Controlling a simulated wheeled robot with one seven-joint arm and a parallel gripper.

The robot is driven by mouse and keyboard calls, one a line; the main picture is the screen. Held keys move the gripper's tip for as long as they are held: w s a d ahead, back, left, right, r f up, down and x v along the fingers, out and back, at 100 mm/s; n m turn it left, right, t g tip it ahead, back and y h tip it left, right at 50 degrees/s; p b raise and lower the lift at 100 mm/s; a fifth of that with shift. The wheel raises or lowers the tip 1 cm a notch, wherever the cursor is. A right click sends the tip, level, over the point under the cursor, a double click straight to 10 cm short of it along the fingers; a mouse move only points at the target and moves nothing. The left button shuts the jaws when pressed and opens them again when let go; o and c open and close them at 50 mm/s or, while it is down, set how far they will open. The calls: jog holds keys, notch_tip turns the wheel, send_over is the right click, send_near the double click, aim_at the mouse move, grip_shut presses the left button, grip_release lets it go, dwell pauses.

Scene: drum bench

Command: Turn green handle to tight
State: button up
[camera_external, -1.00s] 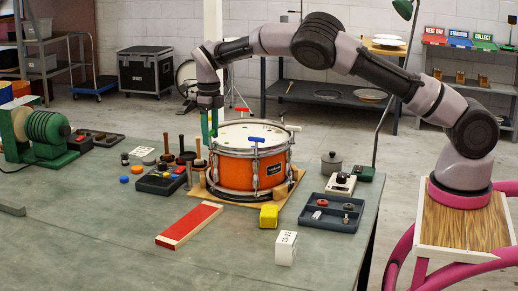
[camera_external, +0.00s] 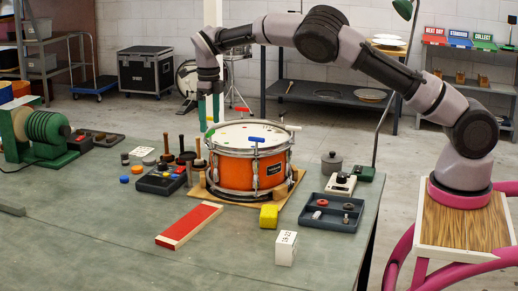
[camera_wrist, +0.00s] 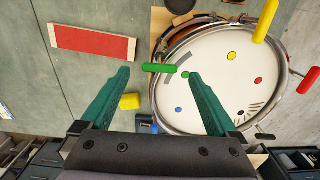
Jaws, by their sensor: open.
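The green handle (camera_wrist: 160,68) is a short bar at the rim of the orange drum (camera_external: 236,175). In the wrist view it lies crosswise between my fingertips and apart from them, pointing towards a green dot (camera_wrist: 185,75) on the white drumhead (camera_wrist: 215,85). My gripper (camera_external: 210,126) is above the drum's left rim in the external view, fingers pointing down. In the wrist view my gripper (camera_wrist: 158,75) has its two teal fingers wide apart with nothing held. The handle is small and hard to make out in the external view.
Other handles stand around the rim: yellow (camera_wrist: 265,20), red (camera_wrist: 310,80) and blue (camera_external: 257,139). A yellow block (camera_external: 268,216), a red board (camera_external: 189,225) and a dark parts tray (camera_external: 332,212) lie near the drum. The bench's front left is clear.

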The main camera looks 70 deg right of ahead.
aim_at(211, 131)
notch_tip(211, 131, up, 6)
jog(key=shift+r, duration=0.2)
dwell(0.3)
jog(key=s+r+n+t+y, duration=0.3)
jog(key=s+r+n, duration=1.1)
jog(key=s+r, duration=0.6)
jog(key=s+a+f+n+t, duration=0.1)
jog(key=s+a+n, duration=0.2)
jog(key=s+n, duration=0.3)
jog(key=s+a+f+n+t, duration=0.1)
jog(key=s+a+n, duration=0.2)
jog(key=s, duration=1)
jog(key=s+a+f+n+t+h, duration=0.1)
jog(key=s+a+n, duration=0.3)
jog(key=s+n, duration=0.5)
jog(key=shift+s+f+t, duration=0.5)
jog(key=shift+t, duration=0.1)
